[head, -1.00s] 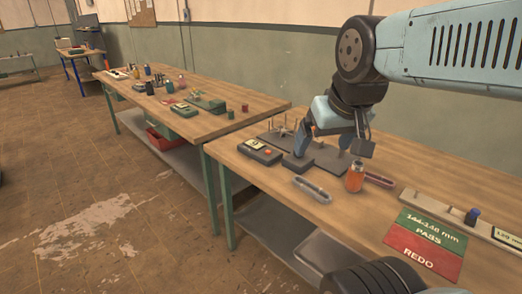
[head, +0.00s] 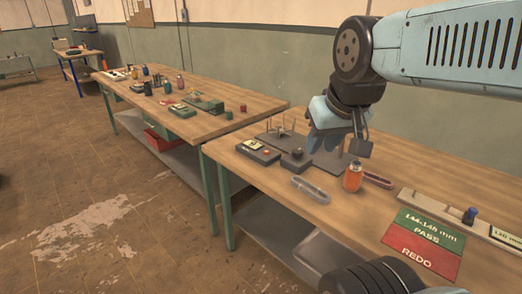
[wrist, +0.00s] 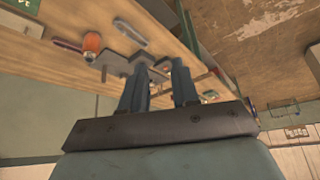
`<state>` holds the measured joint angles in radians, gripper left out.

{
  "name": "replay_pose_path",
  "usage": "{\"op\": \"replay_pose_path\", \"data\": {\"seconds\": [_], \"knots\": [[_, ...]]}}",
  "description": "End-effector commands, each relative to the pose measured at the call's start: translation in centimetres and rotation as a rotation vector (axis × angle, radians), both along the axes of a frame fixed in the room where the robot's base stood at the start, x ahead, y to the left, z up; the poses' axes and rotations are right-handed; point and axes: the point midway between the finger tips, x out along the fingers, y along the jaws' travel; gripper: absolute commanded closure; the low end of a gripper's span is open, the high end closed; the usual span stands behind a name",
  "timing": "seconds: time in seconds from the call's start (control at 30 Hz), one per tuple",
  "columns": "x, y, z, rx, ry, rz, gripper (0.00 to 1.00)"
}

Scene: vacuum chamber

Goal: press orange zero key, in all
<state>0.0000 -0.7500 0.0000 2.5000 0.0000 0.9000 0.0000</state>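A dark grey box (head: 258,152) with a pale display sits near the left edge of the near bench. A small orange-red key (head: 265,152) shows on its top. Just right of it is a small grey block (head: 297,160) with a round black knob. My gripper (head: 318,148) points down above the grey plate, right of the box and the knob block, apart from the key. In the wrist view my gripper's two blue fingers (wrist: 160,90) stand apart with nothing between them. The key cannot be made out in the wrist view.
A second bench (head: 235,112) stands behind.

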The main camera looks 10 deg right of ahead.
Motion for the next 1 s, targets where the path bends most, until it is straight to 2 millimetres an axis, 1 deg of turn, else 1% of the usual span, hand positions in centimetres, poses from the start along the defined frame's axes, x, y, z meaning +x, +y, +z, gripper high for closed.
{"op": "replay_pose_path", "data": {"seconds": [0.03,0.3,1.0], "knots": [[0.0,0.0,0.0,0.0,0.0,0.0,0.75],[0.0,0.0,0.0,0.0,0.0,0.0,1.0],[0.0,0.0,0.0,0.0,0.0,0.0,1.0]]}}
